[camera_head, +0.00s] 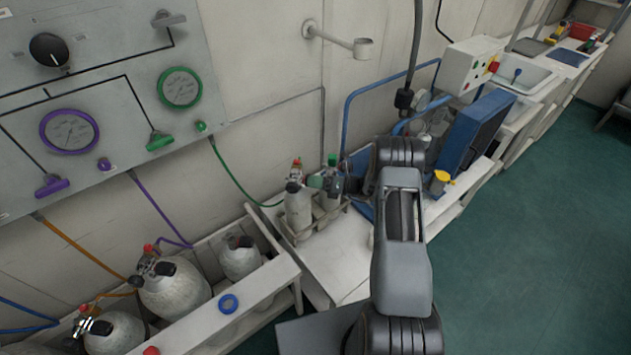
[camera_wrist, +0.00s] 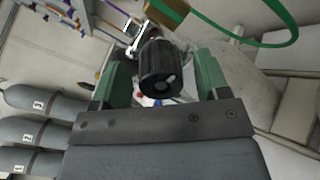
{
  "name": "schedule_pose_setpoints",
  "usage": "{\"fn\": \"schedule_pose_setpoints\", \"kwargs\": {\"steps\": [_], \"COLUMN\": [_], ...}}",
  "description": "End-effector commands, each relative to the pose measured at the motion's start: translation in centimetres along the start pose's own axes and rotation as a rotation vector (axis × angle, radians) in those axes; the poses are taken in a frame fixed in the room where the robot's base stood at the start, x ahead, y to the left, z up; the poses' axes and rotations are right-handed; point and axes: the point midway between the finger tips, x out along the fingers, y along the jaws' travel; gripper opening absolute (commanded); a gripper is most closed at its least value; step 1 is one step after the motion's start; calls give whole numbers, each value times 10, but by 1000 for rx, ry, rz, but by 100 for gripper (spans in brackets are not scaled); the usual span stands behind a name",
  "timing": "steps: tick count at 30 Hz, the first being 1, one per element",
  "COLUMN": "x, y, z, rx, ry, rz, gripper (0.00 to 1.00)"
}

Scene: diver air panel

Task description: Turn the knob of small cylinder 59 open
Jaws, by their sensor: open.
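A black ribbed knob (camera_wrist: 160,66) stands between the two green fingers of my gripper (camera_wrist: 163,80) in the wrist view. Gaps show beside it, so the fingers are apart around it. Its bright metal valve (camera_wrist: 138,40) is just behind. In the head view two small pale cylinders stand in a rack on the bench: a left one (camera_head: 298,208) with a dark and red valve top, and one behind it (camera_head: 326,199). My gripper (camera_head: 345,182) is beside the rear one, partly hidden by my arm. I cannot read a number 59 on either cylinder.
Larger cylinders (camera_head: 175,290) lie in a white trough (camera_head: 262,283) at the lower left. A gauge panel (camera_head: 110,85) covers the wall above. A green hose (camera_head: 238,180) runs down near the rack. A blue case (camera_head: 474,132) stands right of my arm. The green floor is clear.

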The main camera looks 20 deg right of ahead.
Motion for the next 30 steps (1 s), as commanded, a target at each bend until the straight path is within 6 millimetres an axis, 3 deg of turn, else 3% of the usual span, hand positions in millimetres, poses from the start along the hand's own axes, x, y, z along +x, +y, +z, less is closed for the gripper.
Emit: {"fn": "schedule_pose_setpoints", "kwargs": {"steps": [6, 21, 30], "x": [0, 0, 0], "y": [0, 0, -2], "z": [0, 0, -2], "rx": [0, 0, -47], "ry": [0, 0, -2], "rz": [0, 0, 2], "gripper": [68, 20, 19]}}
